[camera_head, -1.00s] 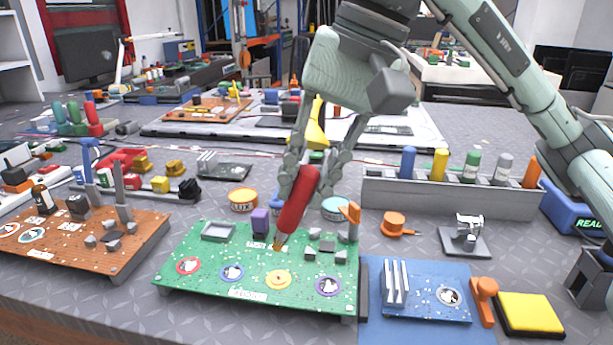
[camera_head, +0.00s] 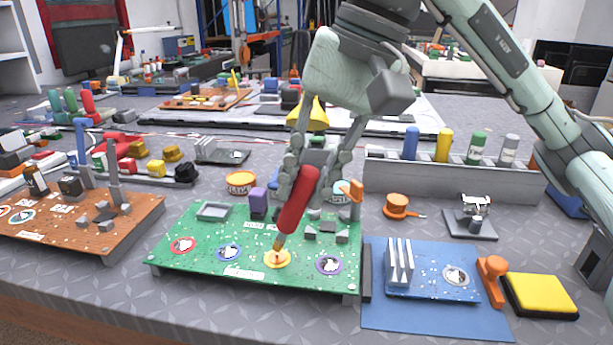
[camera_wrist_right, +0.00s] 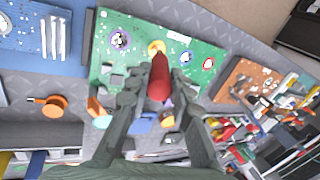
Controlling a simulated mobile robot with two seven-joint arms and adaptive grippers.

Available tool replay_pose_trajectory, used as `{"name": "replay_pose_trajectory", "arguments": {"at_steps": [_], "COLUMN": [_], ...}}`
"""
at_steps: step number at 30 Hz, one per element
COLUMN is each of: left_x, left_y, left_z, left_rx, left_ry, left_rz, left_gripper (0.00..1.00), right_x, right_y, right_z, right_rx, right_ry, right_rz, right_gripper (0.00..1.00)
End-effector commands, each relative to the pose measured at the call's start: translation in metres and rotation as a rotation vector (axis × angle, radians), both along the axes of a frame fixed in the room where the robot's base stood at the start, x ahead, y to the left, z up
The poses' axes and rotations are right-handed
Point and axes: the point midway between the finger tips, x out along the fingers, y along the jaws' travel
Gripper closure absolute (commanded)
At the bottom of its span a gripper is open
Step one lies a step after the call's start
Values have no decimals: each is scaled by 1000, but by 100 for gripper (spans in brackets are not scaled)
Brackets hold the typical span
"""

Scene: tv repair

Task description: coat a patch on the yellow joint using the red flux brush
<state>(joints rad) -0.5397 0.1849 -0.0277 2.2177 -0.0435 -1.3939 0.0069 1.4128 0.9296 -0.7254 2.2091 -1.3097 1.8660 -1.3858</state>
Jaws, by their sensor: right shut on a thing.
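The red flux brush (camera_head: 297,201) is held tilted in my right gripper (camera_head: 300,180), which is shut on its handle. The brush's tip points down at the yellow joint (camera_head: 277,259), a yellow ring on the green board (camera_head: 200,262). The tip appears to be at the joint's upper part; exact contact is hard to tell. In the right wrist view the red brush (camera_wrist_right: 160,78) lies between the fingers, its tip over the yellow joint (camera_wrist_right: 155,46). My left gripper is not in view.
Red (camera_head: 182,245), blue (camera_head: 228,252) and purple (camera_head: 328,264) rings sit beside the yellow one. A purple block (camera_head: 258,203) and grey components stand at the board's back. A blue board (camera_head: 430,284) lies right, a brown board (camera_head: 75,225) left. A bottle rack (camera_head: 450,182) stands behind.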

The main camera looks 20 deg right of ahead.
Motion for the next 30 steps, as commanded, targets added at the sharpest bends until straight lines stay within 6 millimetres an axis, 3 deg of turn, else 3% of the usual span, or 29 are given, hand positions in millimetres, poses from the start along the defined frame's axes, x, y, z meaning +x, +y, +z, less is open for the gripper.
{"name": "replay_pose_trajectory", "arguments": {"at_steps": [9,30], "left_x": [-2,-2], "left_y": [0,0], "left_z": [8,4], "left_rx": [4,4], "left_ry": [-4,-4], "left_rz": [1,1], "left_gripper": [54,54], "right_x": [0,0], "right_y": [0,0], "right_z": [-3,-3], "right_rx": [0,1], "right_ry": [0,0], "right_rz": [0,0], "right_gripper": [100,100]}}
